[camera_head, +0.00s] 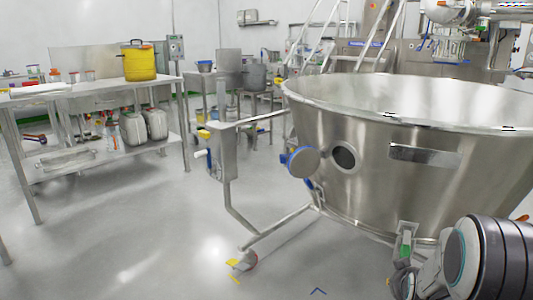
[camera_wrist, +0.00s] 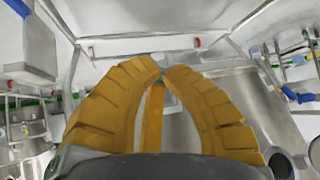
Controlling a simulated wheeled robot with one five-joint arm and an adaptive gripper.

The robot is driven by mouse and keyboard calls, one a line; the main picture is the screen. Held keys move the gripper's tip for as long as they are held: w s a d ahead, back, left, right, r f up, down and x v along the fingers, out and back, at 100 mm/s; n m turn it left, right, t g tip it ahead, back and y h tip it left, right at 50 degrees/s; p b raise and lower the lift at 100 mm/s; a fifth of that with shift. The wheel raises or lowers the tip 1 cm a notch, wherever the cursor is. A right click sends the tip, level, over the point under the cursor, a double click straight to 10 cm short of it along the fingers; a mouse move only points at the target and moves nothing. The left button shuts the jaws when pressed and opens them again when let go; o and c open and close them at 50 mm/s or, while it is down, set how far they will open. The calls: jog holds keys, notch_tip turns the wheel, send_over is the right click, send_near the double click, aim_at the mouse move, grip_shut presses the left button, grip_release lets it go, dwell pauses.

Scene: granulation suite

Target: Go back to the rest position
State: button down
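My gripper (camera_wrist: 162,70) shows in the wrist view as two ribbed yellow fingers curving together, with the tips meeting near the middle of the picture. A narrow yellow strip shows between the fingers, and I see no object held. In the head view, part of my arm is at the bottom right, in front of the large steel vessel (camera_head: 370,185); the fingertips cannot be made out there. The vessel has a round port with an open blue-rimmed cover (camera_head: 303,162).
A wheeled steel frame (camera_head: 235,190) stands beside the vessel, its caster (camera_head: 248,261) on the floor. The floor (camera_head: 130,230) between is clear.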

jog(key=s+a+r+n+g+y+p, duration=0.1)
jog(key=s+a+r+p, duration=0.5)
jog(key=r+p, duration=0.5)
jog(key=s+a+r+n+g+y+p, duration=0.1)
jog(key=s+a+r+p, duration=0.55)
jog(key=r, duration=0.75)
jog(key=s+a+r+n+g+y+p, duration=0.1)
jog(key=s+a+r+p, duration=0.3)
jog(key=r+p, duration=0.8)
jog(key=s+a+r+n+g+p, duration=0.1)
jog(key=s+a+r+g+p, duration=0.1)
jog(key=s+r+p, duration=0.6)
notch_tip(320, 180, up, 4)
jog(key=shift+s+a+f+n+y+p, duration=0.2)
jog(key=shift+s+a+n+y+p, duration=0.15)
jog(key=shift+s+a, duration=0.55)
jog(key=shift+s+d, duration=0.1)
jog(key=shift+d, duration=0.1)
